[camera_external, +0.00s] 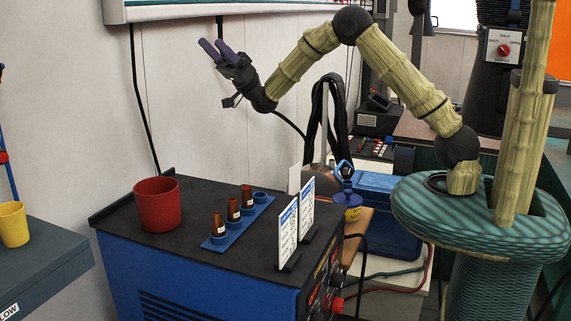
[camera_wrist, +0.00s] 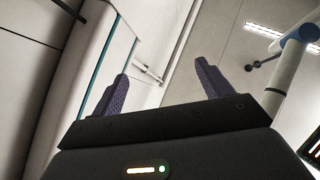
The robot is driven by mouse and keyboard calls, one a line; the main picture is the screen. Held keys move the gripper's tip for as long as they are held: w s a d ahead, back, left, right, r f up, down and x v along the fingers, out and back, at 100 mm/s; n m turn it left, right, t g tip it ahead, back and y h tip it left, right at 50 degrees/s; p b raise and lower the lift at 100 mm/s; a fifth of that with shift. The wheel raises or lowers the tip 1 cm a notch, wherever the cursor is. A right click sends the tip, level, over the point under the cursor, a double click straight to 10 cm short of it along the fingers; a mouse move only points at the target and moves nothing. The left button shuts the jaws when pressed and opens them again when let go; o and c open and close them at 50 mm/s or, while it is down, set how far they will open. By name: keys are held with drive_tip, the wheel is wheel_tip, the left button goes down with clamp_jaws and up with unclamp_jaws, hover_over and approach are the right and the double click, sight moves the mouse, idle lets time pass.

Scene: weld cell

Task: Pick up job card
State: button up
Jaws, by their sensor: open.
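Two white cards with blue headers and printed text stand upright in dark holders at the right front of the blue cabinet's black top. The front card (camera_external: 288,234) and the card behind it (camera_external: 306,208) look like job cards. Which one the task means, I cannot tell. My gripper (camera_external: 214,48) is raised high, well above and to the left of the cards, with its purple fingers pointing up and left. In the wrist view my gripper (camera_wrist: 162,88) is open and empty, facing the wall and ceiling. No card shows in the wrist view.
A red cup (camera_external: 157,207) and a blue rack (camera_external: 237,226) with several brown bottles share the cabinet top (camera_external: 185,183). A yellow cup (camera_external: 13,224) stands on a grey surface at left. A wall-mounted white unit (camera_external: 180,10) hangs near my gripper.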

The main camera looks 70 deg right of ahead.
drive_tip(key=s+a+m+t+h+p, duration=0.1)
drive_tip(key=s+a+m+t+h, duration=0.2)
drive_tip(key=a+m+t+h, duration=0.4)
drive_tip(key=s+a+m+t+h+p, duration=0.25)
drive_tip(key=a+m+h, duration=0.2)
drive_tip(key=a, duration=0.55)
drive_tip(key=s+a+f+m+g+h+p, duration=0.1)
drive_tip(key=s+a+f+m+h, duration=0.2)
drive_tip(key=s, duration=0.4)
drive_tip(key=s+a+f+g+h+p, duration=0.1)
drive_tip(key=s+a+f+g+h, duration=0.2)
drive_tip(key=s+a, duration=0.35)
drive_tip(key=s+f+n+g+h+p, duration=0.1)
drive_tip(key=s+f+h+p, duration=0.3)
drive_tip(key=s, duration=1)
drive_tip(key=s+d+f+n+g+h, duration=0.1)
drive_tip(key=s+d, duration=0.4)
drive_tip(key=s, duration=0.2)
drive_tip(key=s+d+f+n+g, duration=0.1)
drive_tip(key=s+d+f+n, duration=0.1)
drive_tip(key=s+d, duration=0.35)
wheel_tip(320, 180, down, 11)
drive_tip(key=a, duration=0.1)
drive_tip(key=shift+s+a, duration=0.2)
drive_tip(key=shift+s, duration=0.15)
drive_tip(key=shift+w+r, duration=0.1)
drive_tip(key=shift+r, duration=0.05)
